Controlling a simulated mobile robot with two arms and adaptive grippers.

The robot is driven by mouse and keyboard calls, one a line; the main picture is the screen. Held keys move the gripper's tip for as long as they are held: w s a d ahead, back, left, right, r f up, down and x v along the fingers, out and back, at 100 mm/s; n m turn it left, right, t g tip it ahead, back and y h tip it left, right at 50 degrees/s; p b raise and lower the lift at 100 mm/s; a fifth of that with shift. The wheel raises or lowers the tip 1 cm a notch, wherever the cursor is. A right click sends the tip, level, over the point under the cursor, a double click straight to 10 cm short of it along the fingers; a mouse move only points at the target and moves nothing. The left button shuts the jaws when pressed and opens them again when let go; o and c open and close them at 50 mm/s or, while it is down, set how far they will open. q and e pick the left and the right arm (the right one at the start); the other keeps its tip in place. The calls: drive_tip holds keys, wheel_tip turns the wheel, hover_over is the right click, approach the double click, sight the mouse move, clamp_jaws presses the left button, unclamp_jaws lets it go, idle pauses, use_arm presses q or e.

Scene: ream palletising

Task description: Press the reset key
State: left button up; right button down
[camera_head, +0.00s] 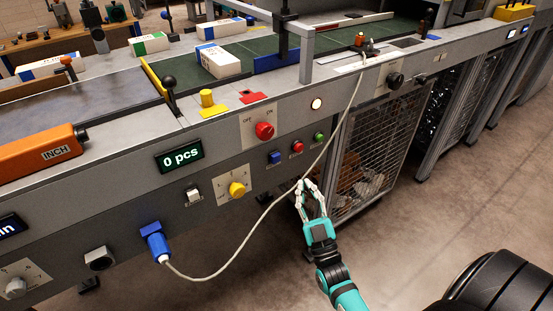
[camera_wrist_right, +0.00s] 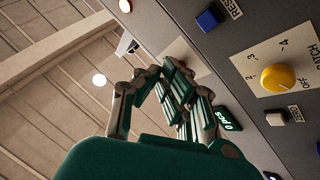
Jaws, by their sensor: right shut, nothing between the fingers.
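The reset key is a blue push button (camera_head: 274,157) on the front panel of the machine. In the right wrist view the blue button (camera_wrist_right: 208,18) sits at the top, beside a label that seems to read RESET, partly cut off. My right gripper (camera_head: 308,184) is shut and empty, below and to the right of the blue button in the head view, apart from it. In the right wrist view its fingers (camera_wrist_right: 165,70) are closed together, left of and below the blue button. My left gripper is not in view.
A red button (camera_head: 297,147) and a green button (camera_head: 319,137) lie right of the blue one. A yellow knob (camera_head: 237,189), a white key (camera_head: 194,196) and a "0 pcs" display (camera_head: 179,156) are to its left. A grey cable (camera_head: 235,262) hangs across the panel near the gripper.

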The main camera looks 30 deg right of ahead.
sight(276, 158)
drive_tip(key=shift+w, duration=0.1)
drive_tip(key=w+b, duration=0.3)
drive_tip(key=w, duration=0.5)
drive_tip(key=shift+w+a, duration=0.35)
drive_tip(key=shift+a, duration=0.05)
idle(0.9)
drive_tip(key=shift+w+b, duration=0.35)
drive_tip(key=shift+w, duration=0.05)
drive_tip(key=shift+w, duration=0.45)
idle(0.6)
drive_tip(key=shift+s, duration=0.9)
